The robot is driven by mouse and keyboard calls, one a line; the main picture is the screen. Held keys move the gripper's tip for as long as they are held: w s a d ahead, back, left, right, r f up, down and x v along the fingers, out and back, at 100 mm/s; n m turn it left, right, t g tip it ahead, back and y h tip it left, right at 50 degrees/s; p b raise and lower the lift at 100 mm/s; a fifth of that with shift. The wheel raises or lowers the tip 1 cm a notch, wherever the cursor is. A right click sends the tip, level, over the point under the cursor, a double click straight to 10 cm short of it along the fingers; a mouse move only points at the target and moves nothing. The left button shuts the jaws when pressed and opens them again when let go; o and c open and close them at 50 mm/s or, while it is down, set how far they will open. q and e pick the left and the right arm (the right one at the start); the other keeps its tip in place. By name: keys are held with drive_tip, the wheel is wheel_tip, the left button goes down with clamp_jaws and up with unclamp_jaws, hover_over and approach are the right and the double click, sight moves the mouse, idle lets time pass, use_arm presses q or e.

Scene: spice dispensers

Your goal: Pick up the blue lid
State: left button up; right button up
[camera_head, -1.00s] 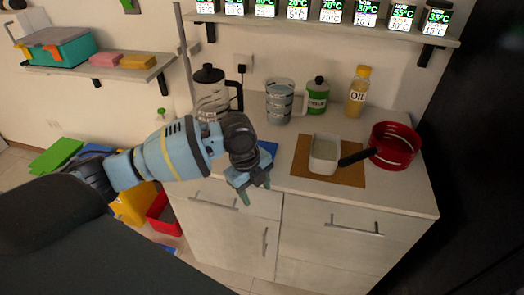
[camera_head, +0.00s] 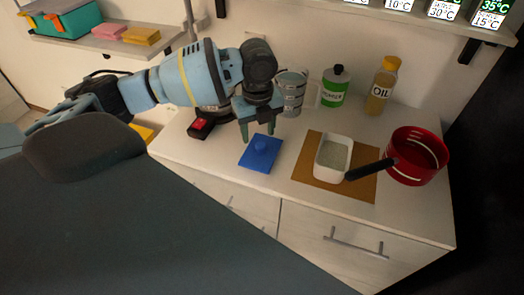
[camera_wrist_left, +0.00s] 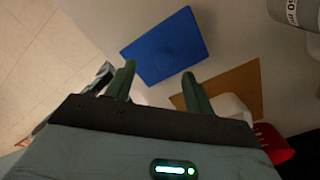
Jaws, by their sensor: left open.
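My right gripper is not in view.
A white container (camera_head: 333,157) sits on a brown board (camera_head: 310,182) right of the lid. A red pot (camera_head: 417,155) has its black handle over the board. A measuring jug (camera_head: 291,92), green bottle (camera_head: 335,87) and oil bottle (camera_head: 382,88) stand behind.

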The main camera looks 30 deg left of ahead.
sight(261, 144)
use_arm(q)
drive_tip(key=shift+f, duration=0.2)
drive_tip(key=f, duration=0.5)
drive_tip(key=shift+w+d, duration=0.2)
drive_tip(key=shift+w, duration=0.1)
drive_tip(key=shift+r, duration=0.1)
drive_tip(key=c, duration=1.1)
drive_tip(key=shift+o, duration=0.2)
